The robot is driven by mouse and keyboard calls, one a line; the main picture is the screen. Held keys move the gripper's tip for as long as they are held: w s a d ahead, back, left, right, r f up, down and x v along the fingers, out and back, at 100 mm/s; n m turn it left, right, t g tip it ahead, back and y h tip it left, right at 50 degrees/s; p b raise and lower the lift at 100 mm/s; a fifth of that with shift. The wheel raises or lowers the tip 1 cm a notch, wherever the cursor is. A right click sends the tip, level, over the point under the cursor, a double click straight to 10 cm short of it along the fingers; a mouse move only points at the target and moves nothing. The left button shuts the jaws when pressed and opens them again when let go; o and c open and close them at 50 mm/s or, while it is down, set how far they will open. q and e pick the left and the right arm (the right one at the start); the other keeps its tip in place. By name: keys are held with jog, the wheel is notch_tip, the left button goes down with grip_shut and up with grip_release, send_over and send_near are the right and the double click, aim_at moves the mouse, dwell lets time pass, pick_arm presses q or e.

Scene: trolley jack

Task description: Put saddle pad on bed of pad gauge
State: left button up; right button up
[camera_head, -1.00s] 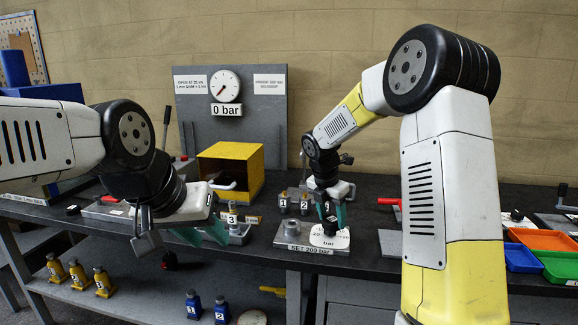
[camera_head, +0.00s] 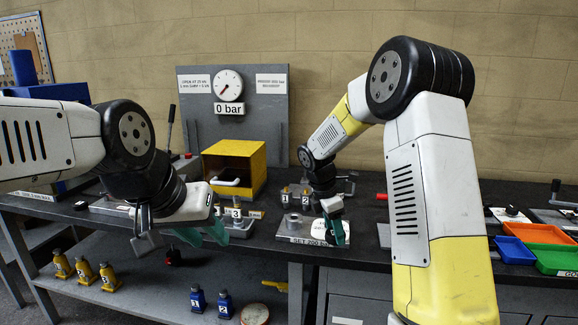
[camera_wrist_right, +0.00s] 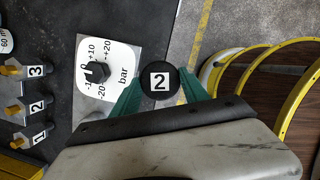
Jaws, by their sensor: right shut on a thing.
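My right gripper (camera_head: 337,232) is shut on a round black pad labelled 2 (camera_wrist_right: 160,81), which sits between the green fingertips in the right wrist view. I take this as the saddle pad; in the head view it is mostly hidden. This gripper is near the bench's front edge, beside the white bar dial plate (camera_wrist_right: 107,65). My left gripper (camera_head: 205,235) hangs at the front of the bench, its green fingers apart and nothing visible between them. I cannot clearly pick out the pad gauge or its bed.
The SET 200 bar station (camera_head: 308,240) and numbered small parts (camera_head: 285,196) stand close by. A yellow box (camera_head: 236,165) is behind, and coloured trays (camera_head: 540,240) are at right. Blue and yellow bottle jacks (camera_head: 196,301) stand on the lower shelf.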

jog(key=s+d+f+m+g+y, duration=0.1)
jog(key=f+m, duration=0.4)
jog(key=m, duration=0.5)
jog(key=s+d+f+m+g+y, duration=0.1)
jog(key=s+f+m, duration=0.4)
jog(key=m, duration=0.5)
jog(key=shift+s+d+f+m+g+y, duration=0.25)
jog(key=shift+s+f+m+g+y, duration=0.2)
jog(key=shift+s+g, duration=0.45)
jog(key=shift+w+r, duration=0.1)
jog(key=shift+w, duration=0.1)
